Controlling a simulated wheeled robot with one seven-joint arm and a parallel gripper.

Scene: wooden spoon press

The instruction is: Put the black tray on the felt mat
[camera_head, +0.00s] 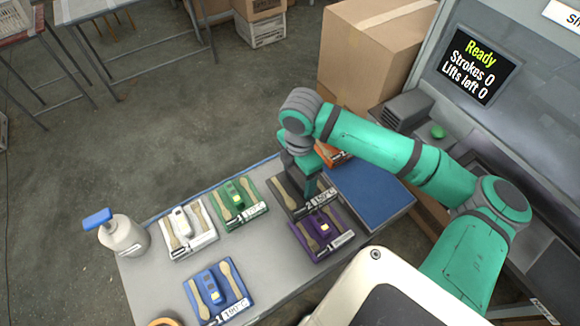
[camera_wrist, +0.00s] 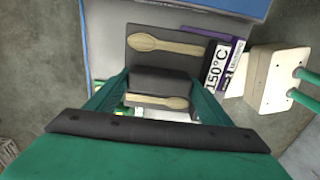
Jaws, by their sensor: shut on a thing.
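The black tray (camera_head: 288,194) is at the far right of the table group, under my gripper (camera_head: 306,188). In the wrist view the black tray (camera_wrist: 140,58) carries two wooden spoons (camera_wrist: 165,45), one on each side of a dark middle block (camera_wrist: 165,80). My gripper is shut on that block, with a green finger at each side. The blue felt mat (camera_head: 372,196) lies right of the black tray, and its edge shows at the top of the wrist view (camera_wrist: 230,6). I cannot tell whether the tray is lifted.
A purple tray (camera_head: 322,246) sits close in front of the black tray. Green (camera_head: 238,222), white (camera_head: 190,247) and blue (camera_head: 215,308) trays stand left. An orange tray (camera_head: 328,156) shows partly behind my arm. The press screen (camera_head: 478,65) reads Ready. The mat's visible part is bare.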

